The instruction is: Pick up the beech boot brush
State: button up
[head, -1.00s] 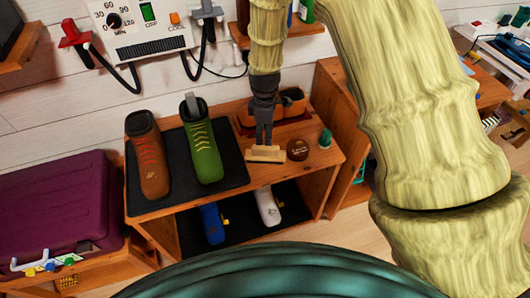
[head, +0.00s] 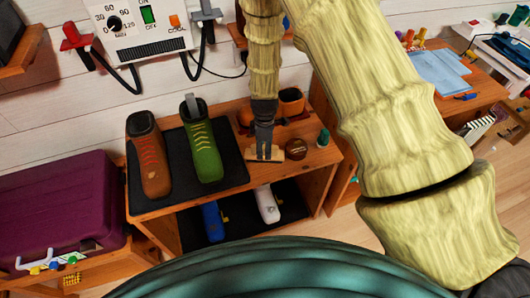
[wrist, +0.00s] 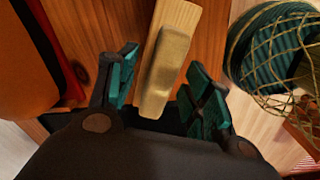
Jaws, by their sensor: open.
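The beech boot brush (head: 252,155), a pale wooden block, lies on the top of the wooden bench, right of the black mat. My gripper (head: 264,152) is over it, pointing down, and hides part of it in the head view. In the wrist view the brush (wrist: 170,60) runs lengthwise from the top edge down between my open fingers (wrist: 163,77). A gap shows between the brush and each finger there. Whether the fingertips reach down beside the brush is hard to tell.
A round brown tin (head: 296,149) and a small green item (head: 323,138) stand close right of the brush. A green boot (head: 203,150) and a brown boot (head: 149,160) stand on the black mat (head: 234,165) to the left. Orange-brown containers (head: 291,101) stand behind.

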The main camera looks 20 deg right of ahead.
aim_at(264, 146)
jog(key=shift+f, duration=0.3)
grip_shut()
jog(key=shift+r, duration=0.1)
jog(key=shift+r, duration=0.4)
notch_tip(264, 146, up, 3)
jog(key=shift+f+b, duration=0.2)
jog(key=shift+b, duration=0.5)
jog(key=s+a+b, duration=0.1)
jog(key=s, duration=0.7)
jog(key=s+a+r+b, duration=0.1)
jog(key=s+a+b, duration=0.1)
jog(key=s, duration=0.5)
jog(key=shift+s+a+r, duration=0.25)
jog(key=shift+s+a, duration=0.05)
jog(key=shift+s, duration=0.05)
